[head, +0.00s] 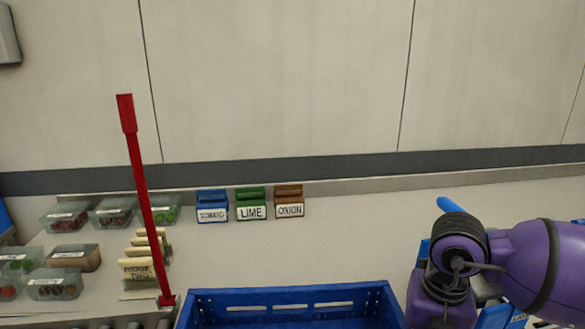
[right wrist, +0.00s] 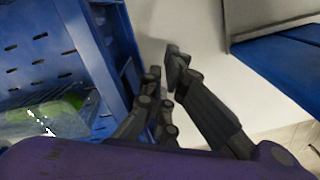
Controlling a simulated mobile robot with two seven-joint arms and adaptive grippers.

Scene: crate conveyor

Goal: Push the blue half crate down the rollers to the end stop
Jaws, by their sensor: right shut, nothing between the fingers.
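A blue crate (head: 370,298) stands at the bottom middle of the head view, cut off by the lower edge. Its slotted far wall shows. In the right wrist view a blue crate (right wrist: 112,50) fills the left side, with a clear container of something green (right wrist: 60,112) in it. I cannot tell whether both views show the same crate. My right gripper (right wrist: 165,66) is shut and empty, its fingers beside that crate's outer wall; contact is unclear. In the head view my purple right wrist hides the fingers. My left gripper is out of view. A bit of rollers (head: 148,323) shows at the bottom left.
A red post (head: 146,190) rises left of the crate. Clear food boxes (head: 69,257) and cream dividers (head: 142,268) lie left. Blue, green (head: 250,203) and brown labelled holders stand behind. Another blue piece (right wrist: 285,65) is at the wrist view's upper right. The middle counter is bare.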

